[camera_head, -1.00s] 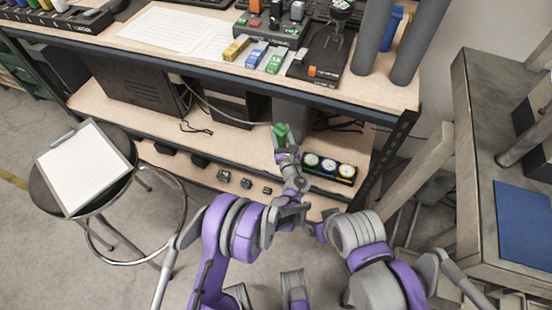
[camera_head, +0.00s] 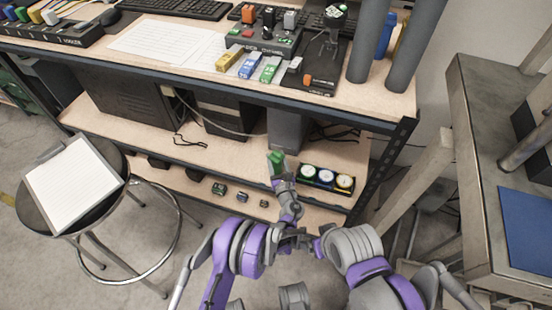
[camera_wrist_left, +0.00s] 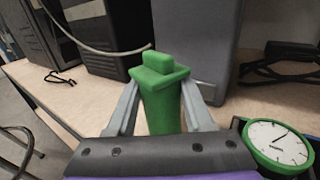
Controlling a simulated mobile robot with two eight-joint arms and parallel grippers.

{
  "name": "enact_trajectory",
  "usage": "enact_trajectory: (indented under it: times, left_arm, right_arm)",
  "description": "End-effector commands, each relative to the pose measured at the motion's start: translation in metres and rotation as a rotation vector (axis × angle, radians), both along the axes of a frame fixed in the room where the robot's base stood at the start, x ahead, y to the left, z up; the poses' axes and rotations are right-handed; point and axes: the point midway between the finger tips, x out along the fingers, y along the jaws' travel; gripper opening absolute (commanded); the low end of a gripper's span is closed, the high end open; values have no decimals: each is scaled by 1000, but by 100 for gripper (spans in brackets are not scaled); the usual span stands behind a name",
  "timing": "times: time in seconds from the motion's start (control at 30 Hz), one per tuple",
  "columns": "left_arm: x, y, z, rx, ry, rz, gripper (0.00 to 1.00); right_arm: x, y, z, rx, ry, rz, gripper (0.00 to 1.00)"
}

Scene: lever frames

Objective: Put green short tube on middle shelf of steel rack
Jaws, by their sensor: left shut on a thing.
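My left gripper (camera_head: 279,177) is shut on the green short tube (camera_head: 276,159), a boxy green piece with a stepped top. In the left wrist view the green tube (camera_wrist_left: 160,92) stands upright between the two grey fingers (camera_wrist_left: 160,105). The steel rack (camera_head: 392,150) has dark metal edges and wooden boards. The tube shows in front of its middle shelf (camera_head: 235,145), near a grey box; whether it touches the board I cannot tell. My right gripper cannot be made out.
A tray of round gauges (camera_head: 327,180) is just right of the gripper. A grey box (camera_head: 287,130) and dark computer cases (camera_head: 125,98) stand farther back on the shelf. Small items (camera_head: 219,189) lie lower down. A stool with a clipboard (camera_head: 72,185) is at left.

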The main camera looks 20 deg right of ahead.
Motion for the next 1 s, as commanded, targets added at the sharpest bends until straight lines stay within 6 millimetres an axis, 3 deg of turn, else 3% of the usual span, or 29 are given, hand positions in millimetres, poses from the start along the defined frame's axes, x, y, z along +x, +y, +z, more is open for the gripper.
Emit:
enact_trajectory:
  times: [0.03,0.07,0.23,0.6,0.77,1.0]
  left_arm:
    - [0,0,-3,0,0,0,0]
    - [0,0,-3,0,0,0,54]
    - [0,0,-2,0,0,0,82]
    - [0,0,4,0,-1,0,82]
    - [-26,0,2,0,-1,-1,82]
    - [-80,2,2,-1,0,-3,82]
  right_arm:
    - [0,0,-3,0,1,0,82]
    - [0,0,-3,0,1,0,82]
    - [0,0,-2,0,1,0,82]
    - [-1,0,4,0,-1,0,82]
    - [-1,0,5,0,-2,0,82]
    - [-1,0,9,0,-3,0,82]
